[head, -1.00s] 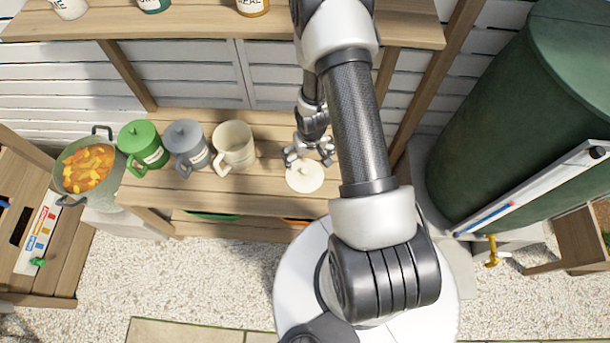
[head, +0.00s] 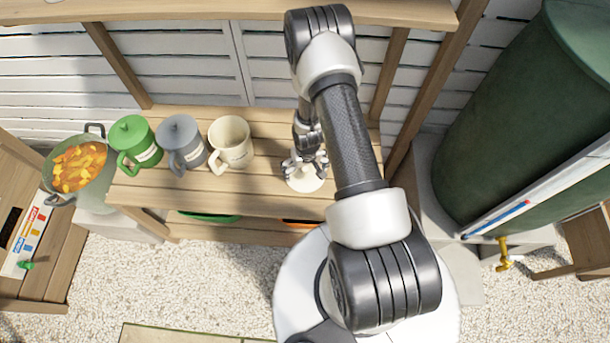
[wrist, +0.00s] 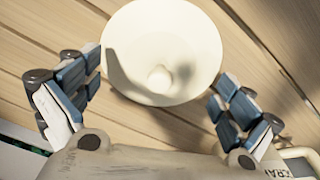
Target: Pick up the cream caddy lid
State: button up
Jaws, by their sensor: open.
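The cream caddy lid (head: 307,180) lies on the wooden bench, a round pale disc with a small knob at its middle. In the wrist view the lid (wrist: 190,75) fills the upper centre, its knob (wrist: 159,80) facing the camera. My gripper (head: 306,165) is above the lid in the head view and covers part of it. In the wrist view my gripper (wrist: 155,98) is open, one finger at each side of the lid, nothing held between them. The cream caddy (head: 230,143) stands without a lid to the left.
A grey caddy (head: 181,142) and a green caddy (head: 134,142), both lidded, stand left of the cream one. A pot (head: 62,196) of orange pieces is at the far left. A green barrel (head: 500,130) stands at the right. Bench (head: 262,187) between cream caddy and lid is clear.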

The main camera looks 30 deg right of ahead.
jog(key=shift+c, duration=0.5)
jog(key=c, duration=1.2)
jog(key=shift+s+f, duration=0.1)
jog(key=shift+s, duration=0.1)
grip_shut()
